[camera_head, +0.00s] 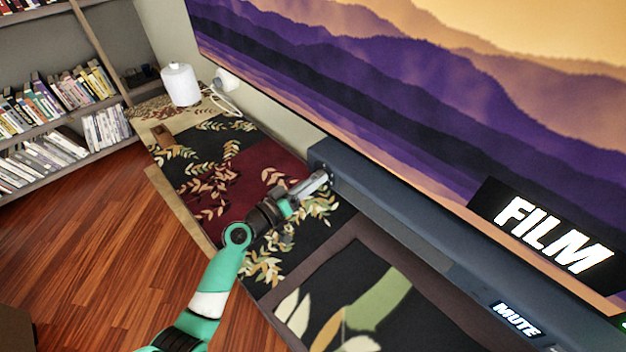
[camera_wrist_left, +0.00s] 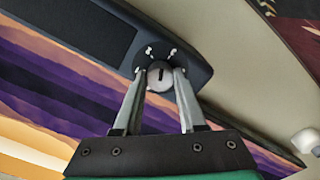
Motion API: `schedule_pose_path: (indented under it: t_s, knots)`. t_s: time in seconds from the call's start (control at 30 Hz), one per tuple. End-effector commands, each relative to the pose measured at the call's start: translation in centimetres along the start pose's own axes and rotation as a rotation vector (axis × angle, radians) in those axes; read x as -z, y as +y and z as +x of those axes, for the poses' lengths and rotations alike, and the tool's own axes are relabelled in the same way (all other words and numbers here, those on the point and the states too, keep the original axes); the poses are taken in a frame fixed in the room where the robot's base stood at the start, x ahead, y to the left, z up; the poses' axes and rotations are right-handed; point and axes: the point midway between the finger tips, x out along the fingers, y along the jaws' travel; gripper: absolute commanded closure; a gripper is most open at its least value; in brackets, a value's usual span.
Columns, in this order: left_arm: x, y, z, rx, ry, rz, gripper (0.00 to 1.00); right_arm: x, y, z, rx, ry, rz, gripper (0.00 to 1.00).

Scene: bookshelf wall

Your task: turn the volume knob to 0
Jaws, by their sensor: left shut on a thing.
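The volume knob (camera_wrist_left: 160,76) is a small round silver knob with a dark line across its face. It sits on a dark round plate with white marks, at the end of the soundbar (camera_wrist_left: 196,72). In the wrist view the dark line stands nearly upright. My left gripper (camera_wrist_left: 161,80) is shut on the knob, one finger on each side. My right gripper is not in view.
A large screen (camera_head: 430,110) with purple mountains stands behind the soundbar. It shows "FILM", and "MUTE" shows on the soundbar. The leaf-patterned cabinet top (camera_head: 225,150) holds a white cylindrical device (camera_head: 181,85) at its far end. Bookshelves (camera_head: 60,120) stand at left.

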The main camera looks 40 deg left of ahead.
Motion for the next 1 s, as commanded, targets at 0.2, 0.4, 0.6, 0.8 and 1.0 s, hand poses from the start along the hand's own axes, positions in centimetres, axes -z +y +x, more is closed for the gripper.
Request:
schedule_pose_path:
  t_s: [0.2, 0.4, 0.6, 0.8, 1.0]
  knots:
    - [0.1, 0.1, 0.0, 0.001, -0.001, -0.206, 1.0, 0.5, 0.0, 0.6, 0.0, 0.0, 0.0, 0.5]
    - [0.1, 0.1, 0.0, 0.001, -0.002, -0.397, 1.0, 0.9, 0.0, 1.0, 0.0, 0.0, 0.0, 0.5]
    - [0.1, 0.1, 0.0, 0.001, -0.001, -0.586, 1.0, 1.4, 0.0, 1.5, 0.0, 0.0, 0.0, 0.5]
    - [0.1, 0.1, 0.0, 0.001, -0.001, -0.776, 1.0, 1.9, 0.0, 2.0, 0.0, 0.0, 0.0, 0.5]
    - [0.1, 0.2, 0.0, 0.001, -0.001, -0.966, 1.0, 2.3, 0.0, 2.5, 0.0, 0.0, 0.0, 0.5]
